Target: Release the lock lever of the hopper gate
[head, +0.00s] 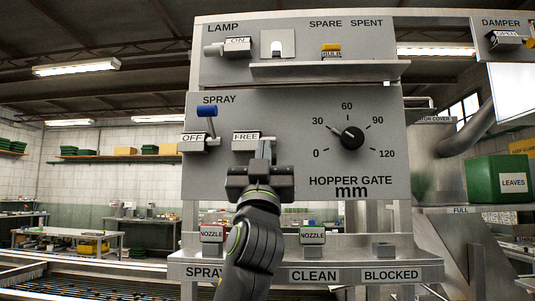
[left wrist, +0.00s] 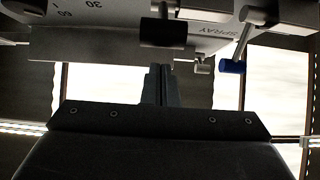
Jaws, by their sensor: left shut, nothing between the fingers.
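The hopper gate panel (head: 300,165) is grey, with a black dial knob (head: 352,138) whose pointer stands near 30. A FREE label block (head: 246,136) sits on the panel left of the dial. My left gripper (head: 265,149) is shut and empty, its fingertips right at or just in front of that block. It hides the block's right end, and I cannot make out the lock lever's own handle or whether I touch it. In the left wrist view, the shut fingers (left wrist: 160,85) point toward the panel, just beneath a dark block (left wrist: 163,32).
The spray lever with a blue grip (head: 206,112) stands close at the left, above an OFF label block (head: 193,143). Below are two NOZZLE blocks (head: 212,234) (head: 312,235) on a labelled ledge (head: 345,274). A lamp and spare shelf (head: 330,70) juts out above.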

